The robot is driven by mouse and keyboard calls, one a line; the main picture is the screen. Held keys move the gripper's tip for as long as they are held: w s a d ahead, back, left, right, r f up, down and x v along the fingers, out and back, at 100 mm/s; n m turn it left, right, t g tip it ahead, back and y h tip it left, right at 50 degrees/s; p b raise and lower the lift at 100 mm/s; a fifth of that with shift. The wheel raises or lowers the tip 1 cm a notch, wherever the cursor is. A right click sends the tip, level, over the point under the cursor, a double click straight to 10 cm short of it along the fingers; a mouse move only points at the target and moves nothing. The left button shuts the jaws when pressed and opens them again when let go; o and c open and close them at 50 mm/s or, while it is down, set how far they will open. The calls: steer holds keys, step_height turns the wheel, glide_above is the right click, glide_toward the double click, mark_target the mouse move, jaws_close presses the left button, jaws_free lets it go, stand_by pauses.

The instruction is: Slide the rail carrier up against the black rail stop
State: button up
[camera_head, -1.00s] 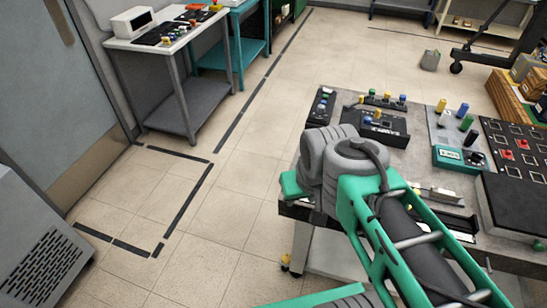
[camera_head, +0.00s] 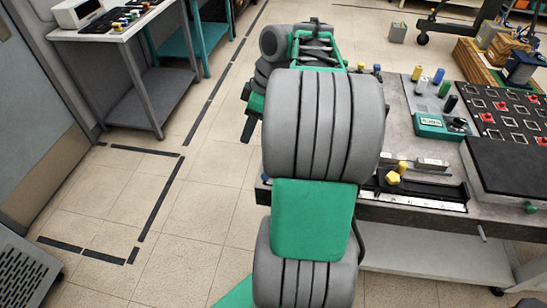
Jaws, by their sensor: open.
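A black rail (camera_head: 425,196) runs along the near edge of the grey bench, right of my arm. A yellow-topped piece (camera_head: 397,170), which looks like the rail carrier, stands at the visible left part of the rail. I cannot pick out the black rail stop for certain; my arm covers the rail's left part. My gripper (camera_head: 237,127) shows only in part, as a dark piece below the green wrist block, left of the bench. It is open, with nothing seen in it. It is well left of the carrier and apart from it.
The bench also holds a green meter box (camera_head: 438,126), several coloured cylinders, a black panel with red pieces (camera_head: 506,108) and a dark flat box (camera_head: 512,165). A side table (camera_head: 122,32) stands at the left. The floor left of the bench is clear.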

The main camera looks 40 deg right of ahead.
steer(key=s+d+f+n+b, duration=0.1)
steer(key=s+d+f+n, duration=0.3)
steer(key=d, duration=0.6)
steer(key=shift+m+y, duration=0.3)
steer(key=shift+m, duration=0.3)
steer(key=x, duration=0.2)
steer(key=b+x, duration=0.1)
steer(key=x, duration=0.2)
steer(key=b+x, duration=0.1)
steer(key=x, duration=0.1)
steer(key=shift+s+a+f, duration=0.25)
steer(key=shift+a+f, duration=0.05)
steer(key=shift+a, duration=0.15)
steer(key=shift+c, duration=0.2)
jaws_close()
